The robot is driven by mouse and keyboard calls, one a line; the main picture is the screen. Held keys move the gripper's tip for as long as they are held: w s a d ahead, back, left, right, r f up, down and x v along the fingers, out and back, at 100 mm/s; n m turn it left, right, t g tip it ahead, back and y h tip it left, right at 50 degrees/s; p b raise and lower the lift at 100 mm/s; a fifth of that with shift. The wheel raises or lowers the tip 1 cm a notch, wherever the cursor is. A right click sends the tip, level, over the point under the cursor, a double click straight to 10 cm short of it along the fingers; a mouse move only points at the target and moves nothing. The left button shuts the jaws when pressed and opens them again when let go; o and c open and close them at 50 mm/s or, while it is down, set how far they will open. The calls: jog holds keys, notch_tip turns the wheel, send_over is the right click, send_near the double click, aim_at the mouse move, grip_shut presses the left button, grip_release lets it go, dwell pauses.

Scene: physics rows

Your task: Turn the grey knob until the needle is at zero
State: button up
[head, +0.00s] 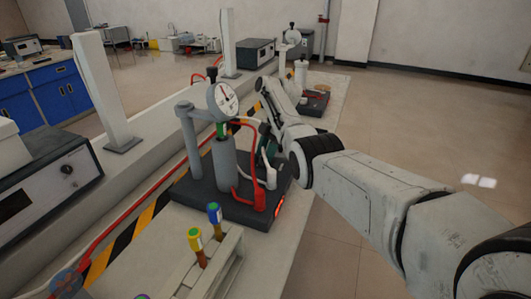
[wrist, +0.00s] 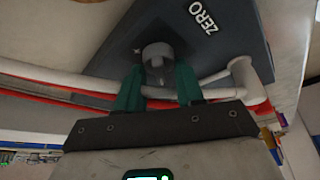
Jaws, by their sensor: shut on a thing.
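The grey knob (wrist: 157,51) sits on the dark base plate beside the white word ZERO in the wrist view. My gripper (wrist: 158,78) has its two green fingers on either side of the knob, shut on it. In the head view my gripper (head: 264,152) is at the right side of the dark base (head: 222,204), partly hidden by hoses, and the knob cannot be made out. The dial gauge (head: 222,101) with a white face stands above a grey cylinder (head: 224,162), held by a post. Its needle is too small to read against zero.
A red hose (head: 236,182) and a white hose (head: 266,160) run close to my gripper. A rack with coloured-handled tools (head: 205,262) stands in front. A second gauge stand (head: 292,38) is farther along the bench. Open floor lies to the right.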

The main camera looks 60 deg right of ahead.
jog(key=o, duration=1)
jog(key=v, duration=1)
jog(key=shift+r+b, duration=0.35)
jog(key=shift+b, duration=0.05)
jog(key=shift+d, duration=0.1)
